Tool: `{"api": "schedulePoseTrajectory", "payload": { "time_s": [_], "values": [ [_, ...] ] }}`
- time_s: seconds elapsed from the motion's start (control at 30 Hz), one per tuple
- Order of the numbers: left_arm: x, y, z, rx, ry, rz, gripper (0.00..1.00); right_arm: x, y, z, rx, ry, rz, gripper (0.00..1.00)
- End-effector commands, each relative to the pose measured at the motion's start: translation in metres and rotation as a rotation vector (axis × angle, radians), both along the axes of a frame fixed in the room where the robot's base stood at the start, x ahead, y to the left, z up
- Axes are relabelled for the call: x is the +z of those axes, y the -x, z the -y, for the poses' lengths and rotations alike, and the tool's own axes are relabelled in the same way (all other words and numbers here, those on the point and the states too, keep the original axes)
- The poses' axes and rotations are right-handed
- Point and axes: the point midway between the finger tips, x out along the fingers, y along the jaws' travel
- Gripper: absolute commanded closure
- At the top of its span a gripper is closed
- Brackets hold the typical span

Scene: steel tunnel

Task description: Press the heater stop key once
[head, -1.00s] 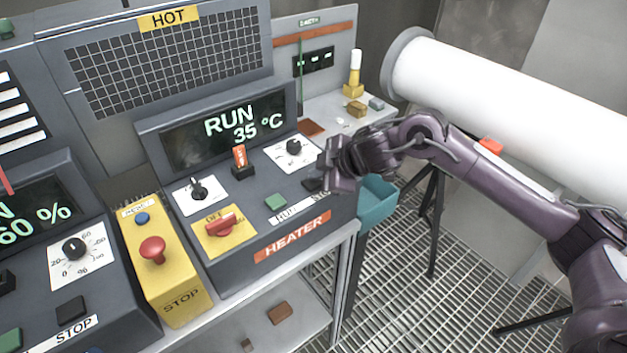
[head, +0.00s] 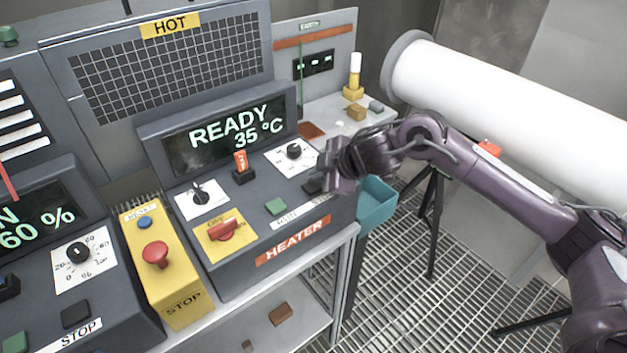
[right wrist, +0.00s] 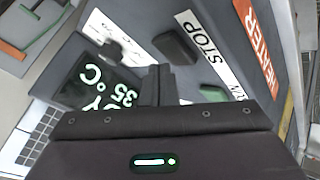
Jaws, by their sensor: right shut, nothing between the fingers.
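The heater panel (head: 262,228) has a lit display (head: 232,137) reading READY 35 °C. Its black stop key (head: 313,185) is at the panel's right end, partly covered by my right gripper (head: 333,184). In the right wrist view the stop key (right wrist: 176,44) lies beside the white STOP label (right wrist: 207,48). My right gripper's fingers (right wrist: 155,82) are shut and empty, with their tips close to the key; a small gap shows between them in this view. The green run key (head: 276,206) is to the left of the stop key. My left gripper is not in view.
A red rotary switch (head: 224,231), an orange-capped switch (head: 241,163) and knobs stand up from the heater panel. A yellow stop box (head: 172,283) with a red button is on the left. A teal bin (head: 376,205) and white pipe (head: 500,90) are to the right.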

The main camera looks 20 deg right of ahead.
Motion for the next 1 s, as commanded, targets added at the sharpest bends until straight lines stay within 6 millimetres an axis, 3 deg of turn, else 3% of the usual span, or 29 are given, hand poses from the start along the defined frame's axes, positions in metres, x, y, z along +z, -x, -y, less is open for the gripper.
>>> {"api": "schedulePoseTrajectory", "payload": {
  "time_s": [0.43,0.83,1.0],
  "values": [
    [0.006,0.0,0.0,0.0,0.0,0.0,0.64,0.007,0.0,0.0,-0.001,0.0,0.001,1.0],
    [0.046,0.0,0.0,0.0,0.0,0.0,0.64,0.047,0.0,0.0,-0.001,-0.001,0.001,1.0],
    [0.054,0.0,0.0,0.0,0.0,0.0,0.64,0.054,0.0,0.0,-0.001,-0.001,0.0,1.0]
  ]
}}
